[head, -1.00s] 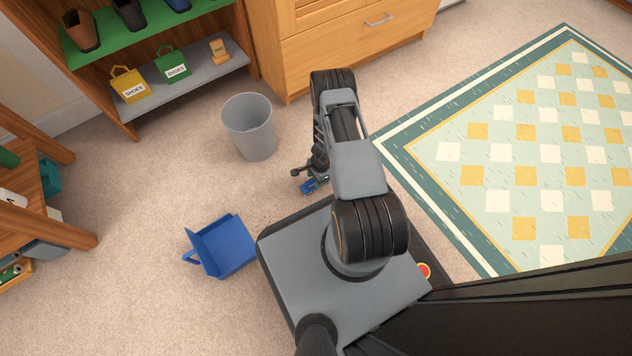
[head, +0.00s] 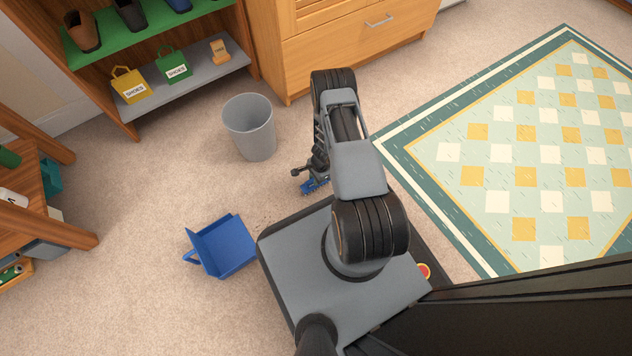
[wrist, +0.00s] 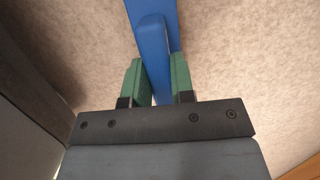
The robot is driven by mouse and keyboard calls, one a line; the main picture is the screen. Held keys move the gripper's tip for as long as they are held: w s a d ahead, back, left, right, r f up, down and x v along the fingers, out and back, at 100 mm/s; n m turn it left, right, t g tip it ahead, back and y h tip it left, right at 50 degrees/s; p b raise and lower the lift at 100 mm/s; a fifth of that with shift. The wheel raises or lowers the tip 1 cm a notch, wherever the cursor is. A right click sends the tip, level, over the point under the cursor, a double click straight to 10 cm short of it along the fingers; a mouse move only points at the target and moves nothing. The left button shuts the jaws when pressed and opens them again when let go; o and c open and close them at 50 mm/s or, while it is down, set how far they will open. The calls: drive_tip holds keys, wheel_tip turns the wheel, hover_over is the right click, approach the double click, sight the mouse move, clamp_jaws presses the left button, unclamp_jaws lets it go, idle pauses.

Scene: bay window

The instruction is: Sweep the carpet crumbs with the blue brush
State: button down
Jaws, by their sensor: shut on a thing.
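The blue brush (head: 314,186) is low over the beige carpet, just beyond my base and partly hidden by my arm. My gripper (head: 311,172) is shut on it. In the wrist view, the green fingers of my gripper (wrist: 157,82) stand on either side of the blue brush's handle (wrist: 153,50). A blue dustpan (head: 228,246) lies on the carpet to the left of my base. A faint scatter of crumbs (head: 262,215) shows on the carpet between dustpan and brush; single crumbs are too small to make out.
A grey bin (head: 249,128) stands behind the brush. A wooden drawer unit (head: 350,50) and a shoe shelf (head: 190,82) stand at the back. A patterned rug (head: 510,150) lies to the right. A wooden shelf stand (head: 60,226) is at the left. Carpet around the dustpan is open.

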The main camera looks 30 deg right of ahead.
drive_tip(key=shift+r+p, duration=1.9)
drive_tip(key=shift+r, duration=1)
drive_tip(key=w+a+r+n+g+h+p, duration=0.1)
drive_tip(key=w+a+r+n, duration=0.15)
drive_tip(key=r+n, duration=0.65)
drive_tip(key=w+a+r+n, duration=0.2)
drive_tip(key=a+r, duration=0.1)
drive_tip(key=r, duration=1.2)
drive_tip(key=w+a+r+n+g+h+p, duration=0.1)
drive_tip(key=w+a+r+n, duration=0.15)
drive_tip(key=r+n, duration=0.65)
wheel_tip(320, 180, up, 30)
drive_tip(key=s+m+p, duration=0.2)
drive_tip(key=p, duration=3.4)
drive_tip(key=shift+s+r+m, duration=0.25)
drive_tip(key=shift+s+m, duration=0.15)
drive_tip(key=shift+a, duration=0.15)
